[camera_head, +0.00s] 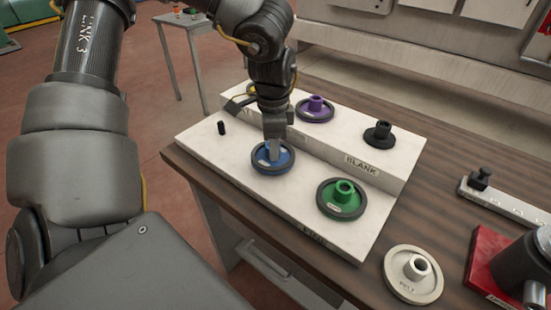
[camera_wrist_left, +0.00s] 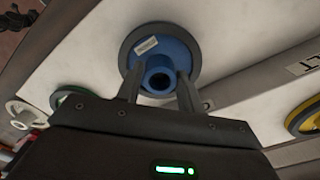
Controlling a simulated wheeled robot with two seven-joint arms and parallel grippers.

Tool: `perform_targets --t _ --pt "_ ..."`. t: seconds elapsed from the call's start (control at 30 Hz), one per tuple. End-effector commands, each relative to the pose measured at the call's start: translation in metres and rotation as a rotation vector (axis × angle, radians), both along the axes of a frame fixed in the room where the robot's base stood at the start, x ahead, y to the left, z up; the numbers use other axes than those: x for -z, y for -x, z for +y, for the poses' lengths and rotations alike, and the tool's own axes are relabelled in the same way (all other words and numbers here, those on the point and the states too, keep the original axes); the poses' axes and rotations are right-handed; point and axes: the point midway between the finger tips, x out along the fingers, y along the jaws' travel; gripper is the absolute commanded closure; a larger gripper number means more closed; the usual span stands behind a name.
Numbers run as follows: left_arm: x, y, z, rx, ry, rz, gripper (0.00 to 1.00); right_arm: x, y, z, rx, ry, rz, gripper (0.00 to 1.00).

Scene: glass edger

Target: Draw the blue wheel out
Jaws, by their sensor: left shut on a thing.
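The blue wheel (camera_head: 266,160), a blue disc with a dark rim and a raised hub, is on the front step of the white stepped block (camera_head: 213,155). My left gripper (camera_head: 272,152) comes down on it from above and is shut on its hub. In the left wrist view the blue wheel (camera_wrist_left: 178,50) shows its open hub between the two fingers of my left gripper (camera_wrist_left: 160,85). I cannot tell whether the wheel is raised off the block. My right gripper is not in view.
A green wheel (camera_head: 341,197) sits right of the blue one; a bare black peg (camera_head: 221,127) stands left. A purple wheel (camera_head: 314,108) and a black part (camera_head: 379,133) are on the back step. A cream wheel (camera_head: 413,273) and red base (camera_head: 490,262) lie at right.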

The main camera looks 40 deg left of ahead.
Motion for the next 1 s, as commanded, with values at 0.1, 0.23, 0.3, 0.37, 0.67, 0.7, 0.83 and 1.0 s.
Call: perform_targets --t 0.1,0.23,0.3,0.37,0.67,0.7,0.83,1.0 --pt "-0.003 0.0 0.0 0.0 0.0 -0.001 0.99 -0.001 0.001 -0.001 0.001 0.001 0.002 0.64" --pt "-0.01 -0.001 0.0 0.0 -0.001 -0.002 0.99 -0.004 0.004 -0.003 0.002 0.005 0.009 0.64" --pt "-0.014 -0.001 0.0 0.0 -0.001 -0.004 0.99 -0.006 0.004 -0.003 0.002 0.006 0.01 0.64" --pt "-0.017 -0.001 0.0 0.0 -0.001 -0.004 0.99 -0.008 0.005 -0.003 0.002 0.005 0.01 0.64" --pt "-0.033 0.0 0.0 0.0 -0.001 -0.002 0.99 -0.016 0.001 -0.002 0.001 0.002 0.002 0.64" --pt "-0.035 -0.001 0.0 0.0 -0.001 -0.002 0.99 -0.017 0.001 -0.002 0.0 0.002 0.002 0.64" --pt "-0.042 -0.001 0.0 0.0 -0.001 -0.002 0.99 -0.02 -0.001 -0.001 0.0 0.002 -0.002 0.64" --pt "-0.051 0.0 0.0 0.0 0.0 -0.001 0.99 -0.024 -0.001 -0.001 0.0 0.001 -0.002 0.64"
